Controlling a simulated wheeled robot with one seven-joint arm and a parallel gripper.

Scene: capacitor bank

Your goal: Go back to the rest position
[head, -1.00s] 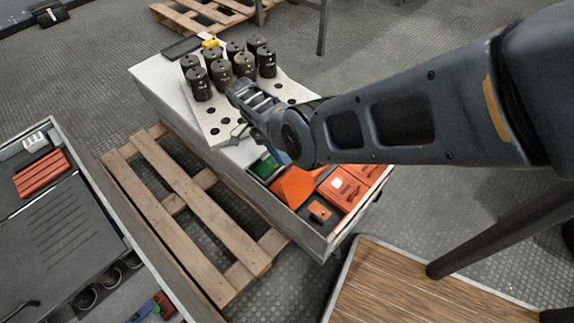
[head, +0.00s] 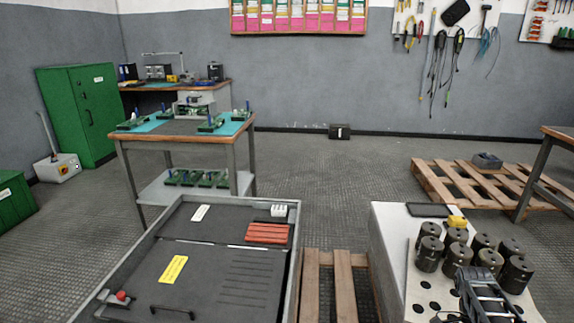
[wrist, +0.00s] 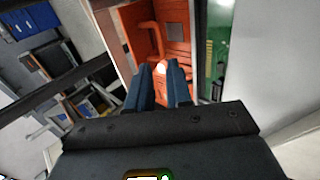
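My gripper (head: 480,288) is at the lower right of the head view, low in front of the dark capacitors (head: 459,257) on the perforated white plate (head: 424,284). In the wrist view my gripper (wrist: 160,68) shows two dark blue fingers with a gap between them and nothing held. Behind the fingers is an orange container (wrist: 150,42), with a green circuit board (wrist: 216,52) to its right. The fingers look apart from both.
A grey cabinet (head: 222,275) with red parts stands in front. A wooden pallet (head: 343,285) lies between it and the white bench (head: 388,235). A work table (head: 185,127) is at the left back. Open floor (head: 345,170) lies beyond.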

